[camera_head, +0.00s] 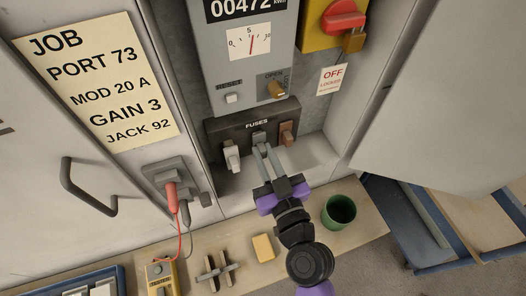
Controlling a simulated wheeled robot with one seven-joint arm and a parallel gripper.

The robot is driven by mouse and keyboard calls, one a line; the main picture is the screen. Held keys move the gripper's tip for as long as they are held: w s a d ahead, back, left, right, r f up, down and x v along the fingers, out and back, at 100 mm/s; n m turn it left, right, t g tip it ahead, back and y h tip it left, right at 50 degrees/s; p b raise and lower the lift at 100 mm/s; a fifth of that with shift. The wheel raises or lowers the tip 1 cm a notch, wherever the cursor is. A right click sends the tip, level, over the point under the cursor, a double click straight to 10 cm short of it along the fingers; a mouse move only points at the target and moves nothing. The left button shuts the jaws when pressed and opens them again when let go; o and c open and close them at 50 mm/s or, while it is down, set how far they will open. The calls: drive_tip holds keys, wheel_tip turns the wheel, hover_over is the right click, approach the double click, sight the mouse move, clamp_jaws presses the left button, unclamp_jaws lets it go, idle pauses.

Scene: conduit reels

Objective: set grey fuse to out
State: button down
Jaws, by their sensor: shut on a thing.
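A black fuse block (214,127) labelled FUSES sits below the meter panel and carries three fuses in a row. The white fuse (231,157) is on the left. The grey fuse (259,138) is in the middle, partly hidden by my fingers. The brown fuse (287,134) is on the right. My gripper (263,150) reaches up from below, with its two pale fingers shut on the grey fuse. The grey fuse is at its place in the block; I cannot tell how deeply it is seated.
The meter panel (208,62) with a dial and knob is above the block. A yellow box with a red switch (341,18) is at upper right. A green cup (338,212), a yellow block (263,247) and a tester (161,278) stand on the shelf below. An open door (440,110) is at right.

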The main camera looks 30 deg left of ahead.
drive_tip(key=shift+s+d+b, duration=0.3)
drive_tip(key=shift+s+d, duration=0.1)
drive_tip(key=shift+d, duration=0.15)
drive_tip(key=c, duration=1.4)
unclamp_jaws()
drive_tip(key=shift+o, duration=0.2)
drive_tip(key=b+v, duration=0.2)
drive_tip(key=v, duration=0.5)
drive_tip(key=shift+s+d, duration=0.25)
drive_tip(key=shift+s, duration=0.05)
